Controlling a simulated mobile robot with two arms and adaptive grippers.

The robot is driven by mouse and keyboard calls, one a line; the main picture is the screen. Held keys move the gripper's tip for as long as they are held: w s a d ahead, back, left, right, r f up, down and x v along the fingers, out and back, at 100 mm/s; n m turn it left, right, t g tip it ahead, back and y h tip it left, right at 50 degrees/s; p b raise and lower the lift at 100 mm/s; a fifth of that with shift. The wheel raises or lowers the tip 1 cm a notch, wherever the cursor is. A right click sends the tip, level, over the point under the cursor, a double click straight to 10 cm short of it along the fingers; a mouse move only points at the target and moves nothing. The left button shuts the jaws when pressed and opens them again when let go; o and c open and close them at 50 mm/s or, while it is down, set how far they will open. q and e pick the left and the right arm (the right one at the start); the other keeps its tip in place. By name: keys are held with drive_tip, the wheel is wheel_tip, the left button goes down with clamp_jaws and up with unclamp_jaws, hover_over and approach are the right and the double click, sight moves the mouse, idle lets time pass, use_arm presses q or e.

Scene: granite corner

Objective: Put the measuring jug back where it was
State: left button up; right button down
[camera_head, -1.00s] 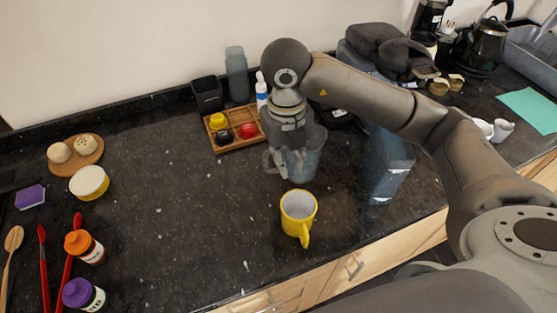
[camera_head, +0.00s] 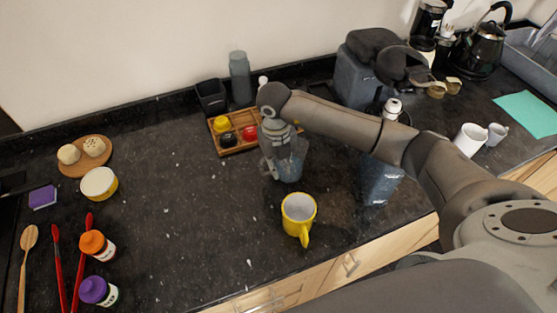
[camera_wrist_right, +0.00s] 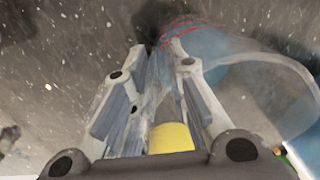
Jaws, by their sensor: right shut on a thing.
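The measuring jug (camera_head: 292,166) is clear and bluish. In the head view it is upright over the dark counter, behind the yellow mug (camera_head: 298,214) and in front of the wooden tray (camera_head: 232,150). My right gripper (camera_head: 270,168) is shut on it at its left side, and the wrist hides part of it. In the right wrist view the jug (camera_wrist_right: 245,68) lies to the right, with the fingers (camera_wrist_right: 157,60) closed at its side, apparently on the handle. I cannot tell whether its base touches the counter. My left gripper is not in view.
The tray holds yellow, black and red items. A grey bottle (camera_head: 240,77) and a black cup (camera_head: 211,96) stand behind it. A clear bluish container (camera_head: 380,182) stands to the right, under my arm. The counter left of the jug (camera_head: 190,210) is clear.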

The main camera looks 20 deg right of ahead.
drive_tip(key=shift+f, duration=0.1)
drive_tip(key=shift+f+b, duration=0.15)
drive_tip(key=shift+b, duration=0.15)
drive_tip(key=c, duration=1.4)
unclamp_jaws()
drive_tip(key=shift+r+p, duration=0.35)
drive_tip(key=r+b, duration=0.1)
drive_tip(key=r, duration=0.2)
drive_tip(key=r+b, duration=0.1)
drive_tip(key=r, duration=0.3)
drive_tip(key=r+b, duration=0.2)
drive_tip(key=r, duration=0.1)
drive_tip(key=shift+a+r, duration=0.25)
drive_tip(key=shift+r, duration=0.7)
